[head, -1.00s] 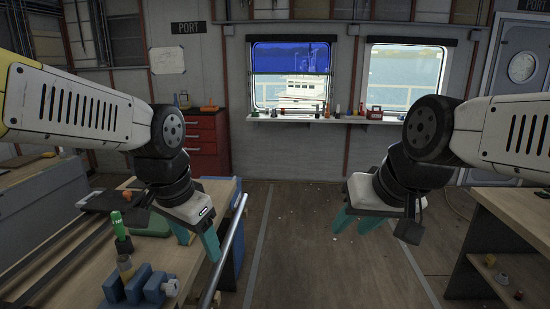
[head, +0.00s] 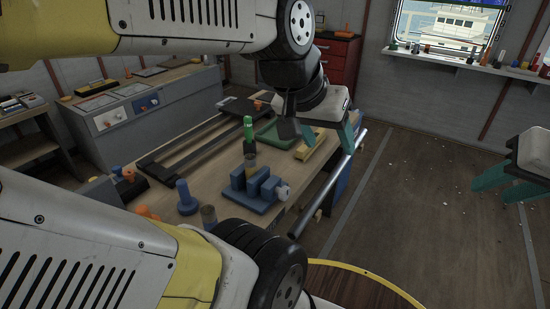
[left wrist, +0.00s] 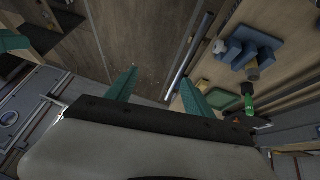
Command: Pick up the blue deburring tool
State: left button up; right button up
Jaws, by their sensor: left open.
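On the workbench (head: 225,128), a small blue upright piece (head: 186,199) with a round top stands at the near left. I cannot tell whether it is the deburring tool. A blue slotted block (head: 262,204) sits to its right, also in the left wrist view (left wrist: 268,38). A green-handled tool (head: 248,130) stands upright behind the block. My left gripper (head: 328,141) is open and empty over the bench's right edge, its fingers (left wrist: 160,88) apart in the left wrist view. My right gripper (head: 490,192) is open at the right, over the floor, partly cut off.
A metal rail (head: 328,185) runs along the bench's right edge. A green tray (head: 276,136) and a yellow item (head: 310,146) lie near my left gripper. Orange items (head: 145,212) lie at the near left. A red cabinet (head: 338,62) stands behind.

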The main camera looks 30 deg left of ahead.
aim_at(187, 205)
jog(key=u, duration=2.05)
